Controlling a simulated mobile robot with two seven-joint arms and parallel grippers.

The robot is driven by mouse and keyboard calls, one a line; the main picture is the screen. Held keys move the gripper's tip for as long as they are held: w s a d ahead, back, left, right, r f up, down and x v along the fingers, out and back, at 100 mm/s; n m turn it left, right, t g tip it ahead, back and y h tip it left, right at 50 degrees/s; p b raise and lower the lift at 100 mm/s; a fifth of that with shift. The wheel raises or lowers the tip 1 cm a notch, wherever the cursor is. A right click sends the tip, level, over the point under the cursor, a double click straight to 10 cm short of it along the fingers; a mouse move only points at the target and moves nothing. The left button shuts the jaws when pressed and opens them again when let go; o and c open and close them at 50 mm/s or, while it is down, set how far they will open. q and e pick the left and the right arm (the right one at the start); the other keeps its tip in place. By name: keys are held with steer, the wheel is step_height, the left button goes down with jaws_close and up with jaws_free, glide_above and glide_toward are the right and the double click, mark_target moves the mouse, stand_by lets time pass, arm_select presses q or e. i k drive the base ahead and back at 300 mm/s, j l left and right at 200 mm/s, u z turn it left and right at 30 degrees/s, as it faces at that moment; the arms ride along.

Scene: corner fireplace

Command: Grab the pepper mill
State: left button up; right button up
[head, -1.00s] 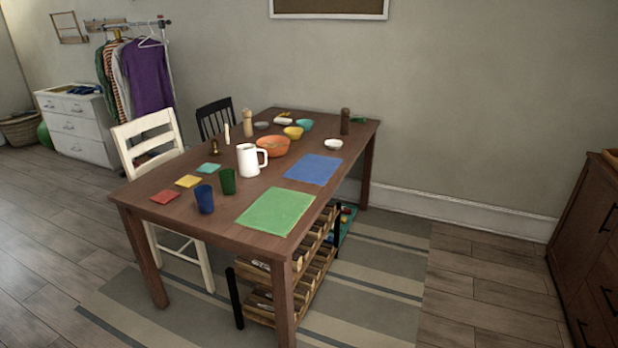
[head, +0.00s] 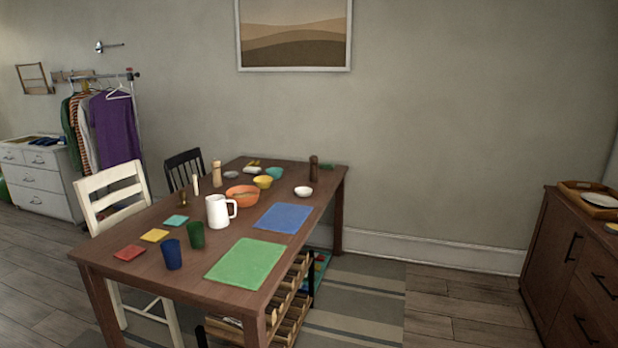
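A dark brown, upright mill-shaped cylinder (head: 314,169) stands near the far right end of the wooden table (head: 200,262). A light wooden mill-shaped piece (head: 217,173) stands upright toward the table's far left side. Both are small in view; the dark one looks like a pepper mill, but I cannot tell for certain which is the pepper mill. Neither of my grippers shows in the head view.

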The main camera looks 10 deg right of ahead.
mark_target(314, 175)
steer(key=i+l+z, duration=0.35)
steer(key=i, duration=0.2)
steer(key=i+l+z, duration=0.4)
steer(key=i, duration=0.2)
steer(key=i+z, duration=0.35)
steer(key=i, duration=0.25)
steer(key=i+l+u, duration=0.1)
steer(key=i, duration=1.55)
steer(key=i+l+u, duration=0.2)
steer(key=i+u, duration=0.3)
steer(key=i+l+u, duration=0.5)
steer(key=i+j, duration=0.05)
